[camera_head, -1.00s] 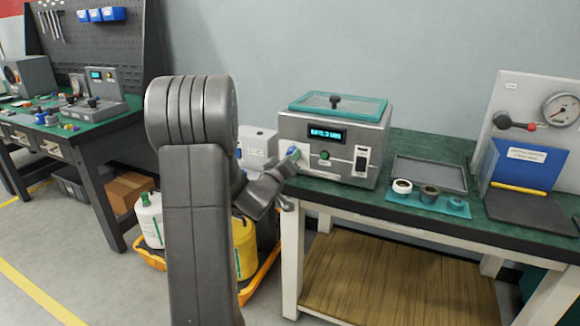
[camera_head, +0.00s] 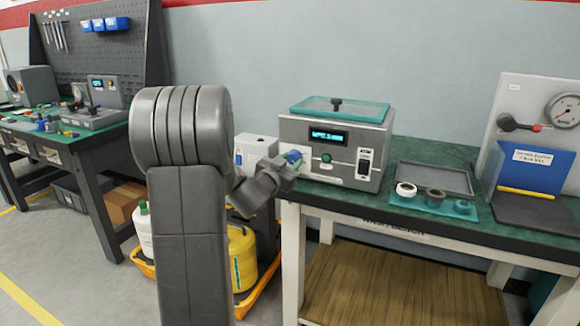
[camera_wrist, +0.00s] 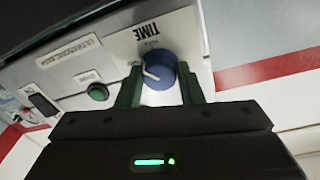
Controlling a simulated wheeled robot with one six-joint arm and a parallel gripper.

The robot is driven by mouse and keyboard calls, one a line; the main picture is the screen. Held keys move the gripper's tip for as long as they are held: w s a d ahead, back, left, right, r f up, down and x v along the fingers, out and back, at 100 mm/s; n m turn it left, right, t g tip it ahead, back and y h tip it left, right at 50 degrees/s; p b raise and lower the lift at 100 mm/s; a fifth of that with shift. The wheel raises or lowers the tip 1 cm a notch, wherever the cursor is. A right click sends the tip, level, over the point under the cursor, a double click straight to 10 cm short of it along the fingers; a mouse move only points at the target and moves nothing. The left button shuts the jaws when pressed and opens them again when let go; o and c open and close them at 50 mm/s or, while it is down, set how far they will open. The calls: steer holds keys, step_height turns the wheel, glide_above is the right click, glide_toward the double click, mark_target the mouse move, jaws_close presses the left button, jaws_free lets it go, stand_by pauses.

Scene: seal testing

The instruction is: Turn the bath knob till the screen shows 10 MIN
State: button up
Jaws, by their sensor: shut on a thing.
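The ultrasonic bath (camera_head: 318,168) is a grey box with a teal lid on the bench. Its screen (camera_head: 328,136) is lit with blue characters too small and blurred to read. The blue time knob (camera_wrist: 157,70) with a white pointer line shows under the upside-down TIME label (camera_wrist: 146,32) in the wrist view. It also shows on the left of the bath front in the head view (camera_head: 292,157). My gripper (camera_wrist: 160,84) is shut on the knob, one green finger on each side. The fingertips are partly hidden behind the wrist in the head view.
A green button (camera_head: 326,157) and a dark switch (camera_head: 364,160) sit right of the knob. A teal mat (camera_head: 415,204) with several ring-shaped parts and a dark tray (camera_head: 436,179) lie right of the bath. Bottles stand below, left of the bench.

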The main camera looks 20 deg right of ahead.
steer(key=m+b, duration=0.1)
steer(key=m, duration=0.3)
steer(key=shift+m, duration=0.3)
steer(key=shift+m+g+b, duration=0.3)
steer(key=shift+m+b, duration=0.2)
steer(key=shift+m, duration=1.4)
steer(key=shift+r, duration=0.1)
steer(key=o, duration=1)
steer(key=shift+w, duration=0.1)
steer(key=shift+c, duration=0.2)
steer(key=shift+a, duration=0.1)
steer(key=p+v, duration=0.1)
steer(key=v, duration=1.2)
steer(key=shift+s+a+p, duration=0.2)
steer(key=shift+s+p, duration=0.1)
steer(key=shift+p, duration=0.05)
steer(key=shift+w+r, duration=0.1)
